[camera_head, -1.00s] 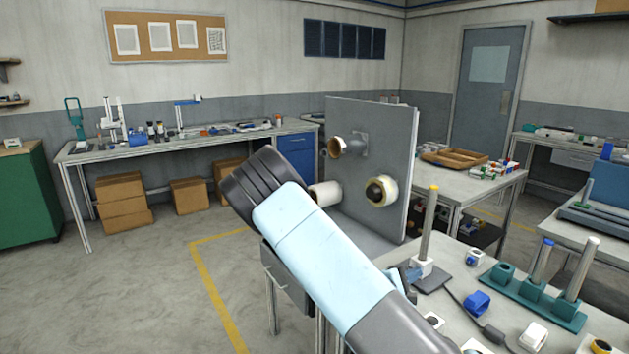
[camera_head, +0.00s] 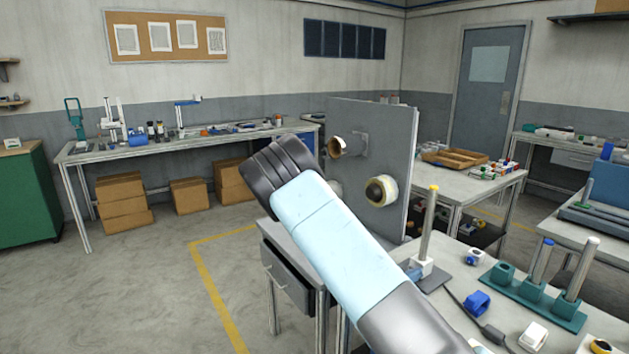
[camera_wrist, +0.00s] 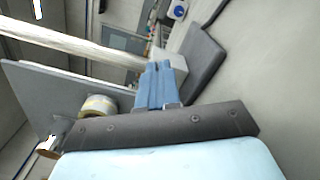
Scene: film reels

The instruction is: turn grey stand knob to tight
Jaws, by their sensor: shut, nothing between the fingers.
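The grey stand has a dark flat base (camera_head: 436,281), a white block (camera_head: 423,264) and an upright post (camera_head: 429,222) with a yellow top. In the wrist view its white block (camera_wrist: 172,66), post (camera_wrist: 75,43) and base (camera_wrist: 203,62) appear tilted. My gripper (camera_wrist: 156,72) has its blue fingers together and empty, with the tips at or very near the white block. The fingers (camera_head: 413,273) show only in part beside the block in the head view, past my arm. I cannot make out the knob; it may be hidden behind the fingers. Contact is unclear.
A grey upright panel (camera_head: 395,140) with reels stands left of the stand. To the right are a teal rack (camera_head: 535,298) with posts, a blue part (camera_head: 477,302) and a blue-and-white part (camera_head: 474,257). A dark cable lies on the tabletop near the base.

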